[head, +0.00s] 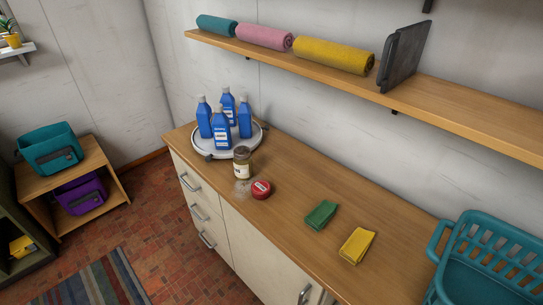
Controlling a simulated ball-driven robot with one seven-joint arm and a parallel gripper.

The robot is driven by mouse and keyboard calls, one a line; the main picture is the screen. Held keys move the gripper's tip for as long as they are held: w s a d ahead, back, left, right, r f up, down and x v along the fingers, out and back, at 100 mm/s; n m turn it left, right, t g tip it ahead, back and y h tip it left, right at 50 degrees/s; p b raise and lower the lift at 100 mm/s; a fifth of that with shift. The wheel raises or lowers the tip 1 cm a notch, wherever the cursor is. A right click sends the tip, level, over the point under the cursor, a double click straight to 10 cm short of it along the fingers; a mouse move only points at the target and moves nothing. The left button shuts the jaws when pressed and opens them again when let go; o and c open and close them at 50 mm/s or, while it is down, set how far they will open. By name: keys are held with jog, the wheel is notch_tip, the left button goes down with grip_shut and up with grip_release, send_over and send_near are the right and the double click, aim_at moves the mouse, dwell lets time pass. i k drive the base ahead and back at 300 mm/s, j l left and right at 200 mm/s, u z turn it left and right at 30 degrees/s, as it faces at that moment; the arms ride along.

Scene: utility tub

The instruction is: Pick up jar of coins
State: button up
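A small clear jar (242,163) with a pale label and a dark rim stands upright on the wooden counter (290,231). It is the only jar I see that could be the jar of coins; its contents are too small to make out. It stands close in front of a round white tray. My gripper is not in view.
Several blue bottles (221,134) stand on the white tray (205,149). A red round item (261,189) and a pale scatter (242,187) lie by the jar. Green (321,214) and yellow (357,245) cloths and a teal basket (492,285) are further right. A shelf (300,60) hangs above.

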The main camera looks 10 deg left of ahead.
aim_at(243, 160)
jog(key=i+j+z, duration=0.2)
jog(key=j, duration=0.4)
jog(key=i+j+z, duration=0.15)
jog(key=j, duration=0.4)
jog(key=j+z, duration=0.2)
jog(key=j, duration=0.4)
